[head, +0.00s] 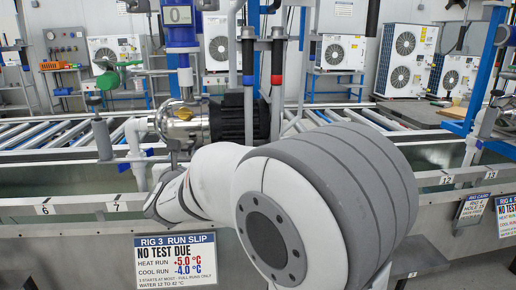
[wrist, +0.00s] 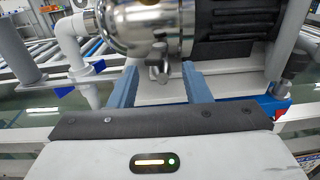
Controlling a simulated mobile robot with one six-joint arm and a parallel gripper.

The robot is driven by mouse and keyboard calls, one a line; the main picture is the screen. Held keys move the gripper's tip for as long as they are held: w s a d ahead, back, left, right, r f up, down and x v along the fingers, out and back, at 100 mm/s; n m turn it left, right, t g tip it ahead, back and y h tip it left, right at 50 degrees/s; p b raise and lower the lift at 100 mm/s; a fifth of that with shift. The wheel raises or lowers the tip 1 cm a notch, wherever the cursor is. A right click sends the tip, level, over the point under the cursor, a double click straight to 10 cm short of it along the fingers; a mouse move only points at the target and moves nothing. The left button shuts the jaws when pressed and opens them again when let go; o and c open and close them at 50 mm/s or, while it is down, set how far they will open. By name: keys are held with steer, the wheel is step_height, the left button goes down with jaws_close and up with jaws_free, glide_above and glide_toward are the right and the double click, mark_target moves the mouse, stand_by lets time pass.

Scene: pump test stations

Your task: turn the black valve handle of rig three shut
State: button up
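The rig 3 sign (head: 175,260) hangs on the front of the trough, below a pump with a shiny steel head (head: 184,124) and a black motor (head: 232,118). I cannot tell which is the valve handle. My gripper (wrist: 161,88) is open, its two blue-grey fingers apart below the pump head. A small metal knob (wrist: 158,70) shows between the fingertips; contact is not clear.
White pipe (wrist: 78,62) and a blue bar with a red end (wrist: 272,108) flank my gripper. Rollers (head: 50,135) lie behind.

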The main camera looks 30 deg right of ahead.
steer(key=s+d+r+m+g+p, duration=0.2)
steer(key=s+d+m+g+p, duration=0.1)
steer(key=s+m+p, duration=0.3)
steer(key=s+d+r+m+g+h+p, duration=0.1)
steer(key=s+d+r+m+g+p, duration=0.2)
steer(key=s+m+p, duration=0.3)
steer(key=s+d+r+m+g+p, duration=0.2)
steer(key=s+d+m+g+p, duration=0.3)
steer(key=s+m+p, duration=0.1)
steer(key=shift+s+d+r+m+h, duration=0.3)
steer(key=shift+s+m+h, duration=0.1)
steer(key=shift+s+m, duration=0.35)
